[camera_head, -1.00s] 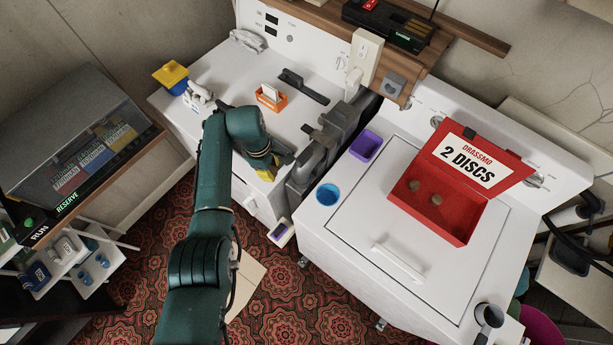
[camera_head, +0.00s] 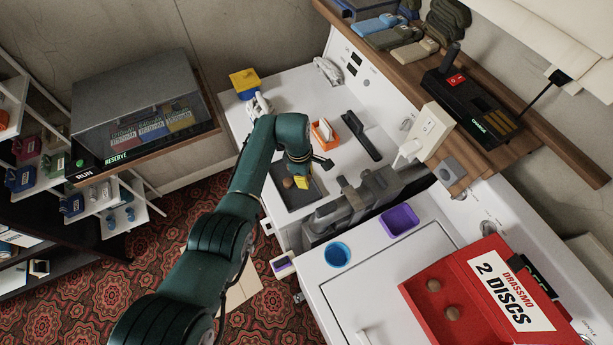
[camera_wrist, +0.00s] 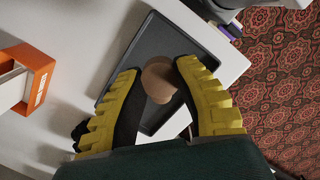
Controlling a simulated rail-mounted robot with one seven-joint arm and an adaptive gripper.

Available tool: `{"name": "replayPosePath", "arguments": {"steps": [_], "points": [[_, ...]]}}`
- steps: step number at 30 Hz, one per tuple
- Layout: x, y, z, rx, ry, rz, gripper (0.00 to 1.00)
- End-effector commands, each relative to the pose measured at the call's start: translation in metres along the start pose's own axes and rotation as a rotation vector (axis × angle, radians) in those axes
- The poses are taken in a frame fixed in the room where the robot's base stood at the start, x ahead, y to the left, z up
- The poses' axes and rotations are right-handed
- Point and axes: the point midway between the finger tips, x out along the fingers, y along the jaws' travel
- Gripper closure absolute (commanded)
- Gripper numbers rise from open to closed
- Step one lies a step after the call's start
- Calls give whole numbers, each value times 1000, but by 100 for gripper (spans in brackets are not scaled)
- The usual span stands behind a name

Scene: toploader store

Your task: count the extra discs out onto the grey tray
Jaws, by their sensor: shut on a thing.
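The grey tray (camera_head: 312,193) lies on the left white machine's top, near its front edge; it also shows in the wrist view (camera_wrist: 160,40). My gripper (camera_head: 301,180) is low over the tray, its yellow fingers pointing down. In the wrist view a brown disc (camera_wrist: 160,80) shows between the yellow fingertips, and my gripper is shut on it. A brown disc (camera_head: 287,182) shows against the tray beside the fingers; I cannot tell whether it is the held one. The red box (camera_head: 412,291), lid open and labelled "2 DISCS", holds two brown discs (camera_head: 453,312).
An orange holder (camera_head: 324,135) and a black bar-shaped object (camera_head: 361,136) stand behind the tray. A blue cup (camera_head: 337,254) and a purple bin (camera_head: 399,220) are on the right machine. Dark grey machinery (camera_head: 345,205) rises between tray and right machine.

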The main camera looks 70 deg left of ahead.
Motion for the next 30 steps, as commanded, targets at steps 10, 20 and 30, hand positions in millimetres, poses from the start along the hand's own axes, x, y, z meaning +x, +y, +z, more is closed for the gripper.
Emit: {"name": "replayPosePath", "arguments": {"steps": [10,20,30], "points": [[32,0,-4,44,0,-8,100],[68,0,-8,44,0,-6,100],[79,0,-9,44,0,-5,100]]}}
